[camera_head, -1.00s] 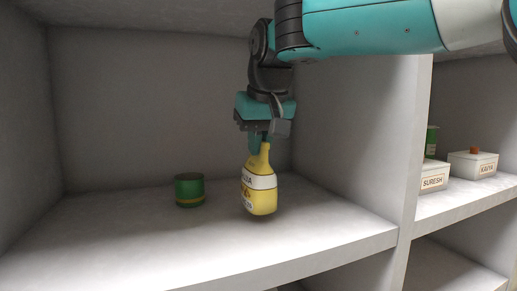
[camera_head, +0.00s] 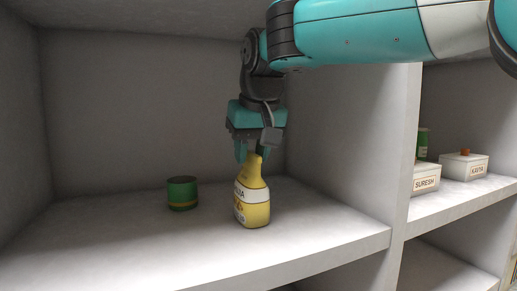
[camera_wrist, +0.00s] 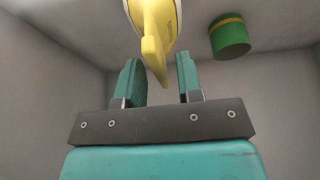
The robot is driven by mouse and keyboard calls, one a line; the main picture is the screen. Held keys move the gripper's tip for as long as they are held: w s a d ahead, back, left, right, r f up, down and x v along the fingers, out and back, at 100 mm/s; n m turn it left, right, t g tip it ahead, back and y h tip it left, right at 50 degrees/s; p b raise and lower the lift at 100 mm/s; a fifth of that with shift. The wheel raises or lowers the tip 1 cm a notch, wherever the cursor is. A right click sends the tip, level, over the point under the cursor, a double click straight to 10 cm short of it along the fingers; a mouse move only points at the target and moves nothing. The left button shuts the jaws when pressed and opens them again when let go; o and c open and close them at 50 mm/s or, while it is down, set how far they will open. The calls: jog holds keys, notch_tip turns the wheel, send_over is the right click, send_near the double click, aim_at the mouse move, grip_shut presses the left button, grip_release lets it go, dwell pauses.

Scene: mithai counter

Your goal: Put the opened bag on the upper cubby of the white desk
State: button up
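The yellow bag (camera_head: 253,207), with a narrow top and a white label band, stands about upright on the shelf of the large cubby (camera_head: 140,240). My gripper (camera_head: 252,153) is above it, pointing down, with its fingers around the bag's narrow top. In the wrist view the teal fingers (camera_wrist: 160,80) are spread apart, and the tapered yellow top (camera_wrist: 154,55) lies between them with gaps on both sides. The bag's lower part is cut off in the wrist view.
A green can with a yellow band (camera_head: 182,193) stands left of the bag; it also shows in the wrist view (camera_wrist: 230,37). A divider wall (camera_head: 345,150) is on the right. Beyond it are the boxes SURESH (camera_head: 425,180) and KAVYA (camera_head: 464,166). The shelf's left side is clear.

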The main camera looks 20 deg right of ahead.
jog(key=p+v, duration=0.2)
jog(key=v, duration=0.1)
jog(key=p+v, duration=0.1)
jog(key=v, duration=0.1)
jog(key=shift+w+r, duration=0.2)
jog(key=shift+w, duration=0.2)
jog(key=s+f+p, duration=0.1)
jog(key=s+p, duration=0.4)
jog(key=s, duration=0.7)
jog(key=s+a+f+n+g+y, duration=0.2)
jog(key=s+f+n, duration=0.1)
jog(key=s+f, duration=0.2)
jog(key=s+a+f+n+g+y, duration=0.2)
jog(key=s+f+n, duration=0.2)
jog(key=f, duration=0.5)
jog(key=s, duration=0.2)
jog(key=shift+s+a+f+g, duration=0.2)
jog(key=shift+s+a+g, duration=0.1)
jog(key=shift+a, duration=0.05)
